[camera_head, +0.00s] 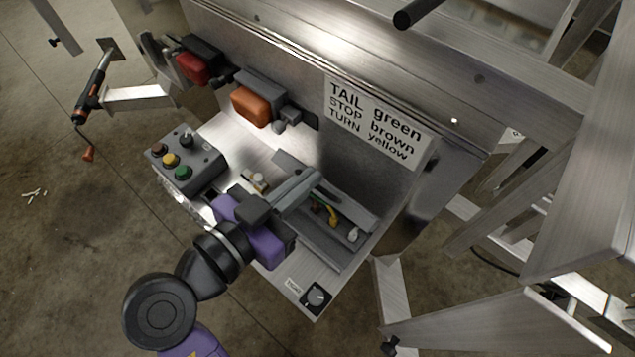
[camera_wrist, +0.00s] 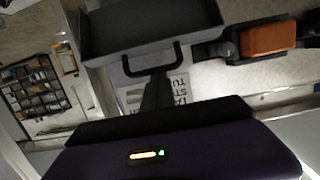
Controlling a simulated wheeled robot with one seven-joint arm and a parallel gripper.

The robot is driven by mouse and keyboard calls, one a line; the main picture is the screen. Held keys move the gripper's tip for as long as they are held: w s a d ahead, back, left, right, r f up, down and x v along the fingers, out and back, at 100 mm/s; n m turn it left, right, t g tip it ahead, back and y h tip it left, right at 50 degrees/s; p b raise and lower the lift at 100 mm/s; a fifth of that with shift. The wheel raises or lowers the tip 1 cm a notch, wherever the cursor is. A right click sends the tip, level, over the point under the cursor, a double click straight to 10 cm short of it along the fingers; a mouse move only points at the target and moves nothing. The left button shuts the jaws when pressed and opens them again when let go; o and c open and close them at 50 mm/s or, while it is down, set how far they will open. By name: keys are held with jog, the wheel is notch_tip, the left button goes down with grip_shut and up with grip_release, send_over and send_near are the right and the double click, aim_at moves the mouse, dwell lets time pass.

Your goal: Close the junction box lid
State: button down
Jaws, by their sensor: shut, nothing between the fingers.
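The junction box (camera_head: 362,222) is open on the metal shelf, with coloured wires (camera_head: 330,213) showing inside. A grey raised piece beside the wires, seen nearly edge-on, looks like its lid (camera_head: 297,188). In the wrist view the lid seems to be the dark shallow tray shape (camera_wrist: 150,38) with a loop handle (camera_wrist: 152,62) on its near edge. My gripper (camera_head: 258,208) is at the box's left side in the head view. Its fingers (camera_wrist: 157,88) are shut and empty, close to the handle; I cannot tell whether they touch it.
A control box (camera_head: 185,165) with coloured buttons stands left of the junction box. A red lamp (camera_head: 193,69) and an orange lamp (camera_head: 251,105) are on the panel behind, beside a wiring label (camera_head: 375,120). A rotary knob (camera_head: 316,295) sits at the shelf's front corner.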

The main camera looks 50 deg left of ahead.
jog(key=s+f+t+b, duration=0.2)
jog(key=f+b, duration=0.3)
jog(key=b, duration=0.5)
jog(key=s+d+f+t+y+b, duration=0.1)
jog(key=f+b, duration=0.4)
jog(key=b, duration=0.6)
jog(key=s+d+f+t+b, duration=0.1)
jog(key=s+f+t+b, duration=0.2)
jog(key=b, duration=0.8)
jog(key=shift+s+f+t, duration=0.3)
jog(key=shift+s+f, duration=0.8)
jog(key=shift+f, duration=0.25)
jog(key=shift+w+f+b, duration=0.1)
jog(key=shift+f+b, duration=0.8)
jog(key=shift+f, duration=0.1)
jog(key=r+p+v, duration=0.1)
jog(key=v, duration=0.6)
jog(key=shift+s+d+y, duration=0.2)
jog(key=shift+s+y, duration=0.1)
jog(key=shift+s, duration=0.15)
